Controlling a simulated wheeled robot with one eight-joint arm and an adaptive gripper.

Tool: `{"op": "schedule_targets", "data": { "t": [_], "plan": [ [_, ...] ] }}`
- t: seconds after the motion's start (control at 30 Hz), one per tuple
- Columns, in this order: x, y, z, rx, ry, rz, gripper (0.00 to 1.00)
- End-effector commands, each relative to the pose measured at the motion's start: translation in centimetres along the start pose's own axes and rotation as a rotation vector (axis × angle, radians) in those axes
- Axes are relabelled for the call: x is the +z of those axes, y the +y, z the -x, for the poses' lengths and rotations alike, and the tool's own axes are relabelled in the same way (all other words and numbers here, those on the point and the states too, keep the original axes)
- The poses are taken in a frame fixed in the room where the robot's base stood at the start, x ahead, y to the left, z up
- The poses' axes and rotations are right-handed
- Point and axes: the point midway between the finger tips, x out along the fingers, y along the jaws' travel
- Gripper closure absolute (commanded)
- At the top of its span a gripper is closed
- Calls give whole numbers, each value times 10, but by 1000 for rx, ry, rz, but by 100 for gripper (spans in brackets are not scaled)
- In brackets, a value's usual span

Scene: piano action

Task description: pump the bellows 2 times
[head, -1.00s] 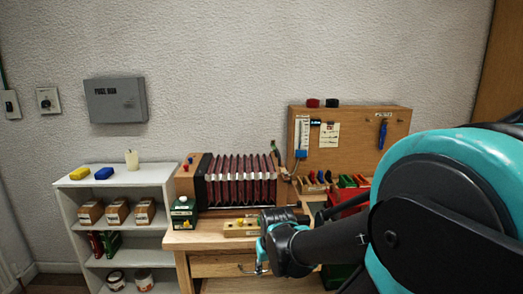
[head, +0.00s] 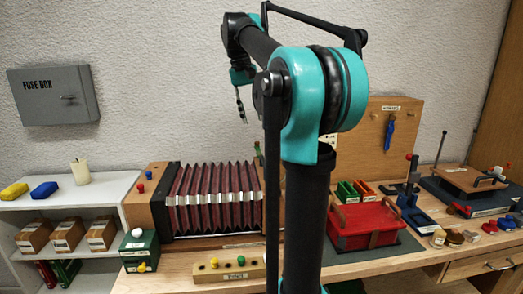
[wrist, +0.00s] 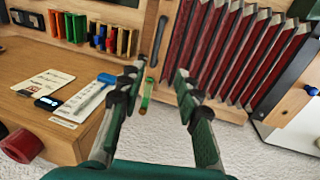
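The bellows (head: 214,198), dark red pleats with pale edges between wooden end boards, stand on the workbench and look spread out. They also show at the upper right of the wrist view (wrist: 230,50). A small upright piece with a green end (head: 257,150) rises at their right end; in the wrist view a green and yellow piece (wrist: 147,95) there shows between my finger lines, apparently untouched. My gripper (head: 241,115) hangs fingers-down above the bellows in the head view. In the wrist view my gripper (wrist: 155,85) is open, with nothing held.
My arm hides the bench middle. A wooden board (head: 370,130) with hanging tools stands behind. A red box (head: 367,225), a peg block (head: 229,269) and a green box (head: 139,250) crowd the bench. A white shelf (head: 105,190) stands left.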

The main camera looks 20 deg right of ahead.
Motion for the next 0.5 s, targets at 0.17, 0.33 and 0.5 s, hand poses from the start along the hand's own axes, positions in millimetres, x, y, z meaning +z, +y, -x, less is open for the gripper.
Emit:
{"op": "schedule_targets", "data": {
  "t": [0.17,0.33,0.5],
  "plan": [
    [0,4,9,8,-12,-7,67],
    [0,4,-11,7,-11,-6,67],
    [1,4,-44,7,-11,-7,67]
  ]
}}
